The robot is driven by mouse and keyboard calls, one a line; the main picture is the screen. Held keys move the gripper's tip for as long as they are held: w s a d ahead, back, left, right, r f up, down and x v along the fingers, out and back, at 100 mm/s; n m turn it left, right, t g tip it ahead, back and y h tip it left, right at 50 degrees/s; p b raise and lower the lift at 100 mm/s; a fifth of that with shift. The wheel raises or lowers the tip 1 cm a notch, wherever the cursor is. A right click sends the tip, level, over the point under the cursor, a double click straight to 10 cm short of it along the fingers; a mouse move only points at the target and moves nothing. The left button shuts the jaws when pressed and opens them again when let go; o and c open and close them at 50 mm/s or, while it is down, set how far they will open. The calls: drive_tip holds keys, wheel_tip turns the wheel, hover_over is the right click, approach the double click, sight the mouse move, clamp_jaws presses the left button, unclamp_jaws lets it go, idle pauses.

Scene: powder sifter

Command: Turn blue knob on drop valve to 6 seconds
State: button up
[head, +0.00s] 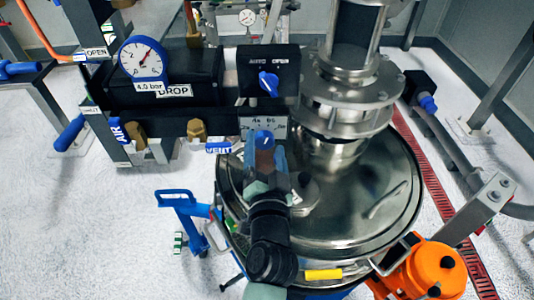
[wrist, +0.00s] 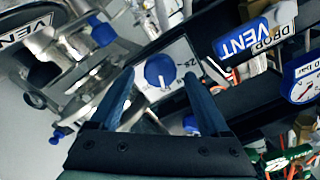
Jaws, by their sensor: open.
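The blue timer knob (wrist: 158,72) is round with a white pointer line and sits on a pale dial plate (wrist: 181,60) with seconds markings. In the wrist view it appears between the two blue fingers of my gripper (wrist: 160,77), with gaps on both sides. My gripper is open and empty. In the head view the knob (head: 264,138) shows just beyond the fingertips of my gripper (head: 266,152), below the black AUTO/OPEN box. The fingers and wrist hide part of the dial there. I cannot read the exact setting or tell the remaining depth.
A second blue knob (head: 268,84) is on the AUTO/OPEN box. The steel vessel lid (head: 370,210) and vertical pipe are close on the right.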

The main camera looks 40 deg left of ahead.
drive_tip(key=b+v, duration=0.5)
drive_tip(key=v, duration=0.7)
drive_tip(key=shift+s+d+b, duration=0.25)
drive_tip(key=shift+s+b, duration=0.05)
drive_tip(key=w+d+r+n+t+h, duration=0.1)
drive_tip(key=w+d+r+t+h, duration=0.2)
drive_tip(key=r, duration=0.7)
drive_tip(key=w+d+r+t+h, duration=0.1)
drive_tip(key=d+r+t, duration=0.3)
drive_tip(key=r, duration=0.5)
drive_tip(key=w+d+r+n+t+h, duration=0.15)
drive_tip(key=d+r, duration=0.25)
drive_tip(key=r, duration=0.6)
drive_tip(key=s+d+r+m+t+h, duration=0.1)
drive_tip(key=s+d+r+t+h, duration=0.1)
drive_tip(key=r, duration=0.3)
drive_tip(key=s+d+r+m+t+h, duration=0.1)
drive_tip(key=s+d+r+t+h, duration=0.1)
drive_tip(key=r, duration=0.4)
drive_tip(key=shift+d+h, duration=0.65)
drive_tip(key=shift+d, duration=0.45)
